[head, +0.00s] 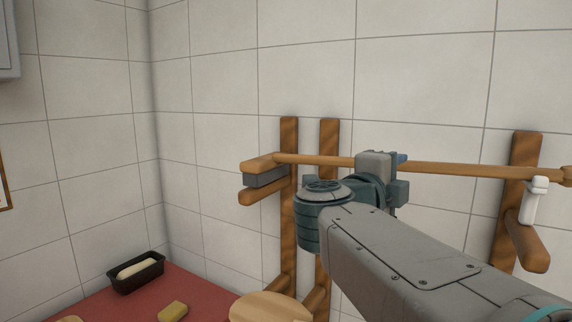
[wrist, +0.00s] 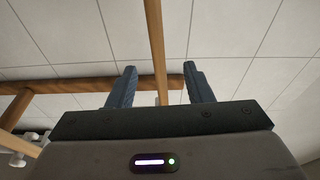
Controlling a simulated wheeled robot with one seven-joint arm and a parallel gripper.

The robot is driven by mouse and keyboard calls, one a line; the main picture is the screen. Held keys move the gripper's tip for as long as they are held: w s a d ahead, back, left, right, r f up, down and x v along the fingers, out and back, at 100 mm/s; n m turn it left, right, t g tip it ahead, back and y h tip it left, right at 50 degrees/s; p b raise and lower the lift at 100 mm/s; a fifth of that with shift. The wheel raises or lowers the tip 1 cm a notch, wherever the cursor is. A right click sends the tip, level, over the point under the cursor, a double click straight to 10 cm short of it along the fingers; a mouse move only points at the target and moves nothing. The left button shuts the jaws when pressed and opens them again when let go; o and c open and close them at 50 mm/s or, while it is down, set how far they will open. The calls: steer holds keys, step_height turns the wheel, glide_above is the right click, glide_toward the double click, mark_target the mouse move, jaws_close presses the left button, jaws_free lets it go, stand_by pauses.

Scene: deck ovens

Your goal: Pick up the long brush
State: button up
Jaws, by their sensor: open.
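The long brush (head: 455,170) lies nearly level across a wooden rack against the tiled wall. Its wooden head with dark grey bristles (head: 265,179) is at the left end, and the handle runs right past a white hook-like piece. My gripper (head: 400,173) is at the middle of the handle and hides part of it. In the wrist view, the brush handle (wrist: 155,35) runs between the two spread fingers of my gripper (wrist: 160,76), with gaps on both sides. The gripper is open.
Wooden rack posts with pegs (head: 289,215) stand left of my gripper, and another post (head: 515,190) stands right. Below left, a red surface (head: 215,298) holds a dark loaf tin (head: 153,280) with dough and a yellow block (head: 173,311). A round wooden board (head: 268,309) is beside it.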

mark_target(416, 168)
steer(key=p+x, duration=0.1)
steer(key=x, duration=0.5)
steer(key=shift+w+d, duration=0.15)
steer(key=shift+f+p+x, duration=0.15)
steer(key=shift+p+x, duration=0.25)
steer(key=shift+x, duration=1.1)
steer(key=shift+f+p+x, duration=0.1)
steer(key=shift+p+x, duration=0.25)
steer(key=shift+x, duration=1.15)
jaws_close()
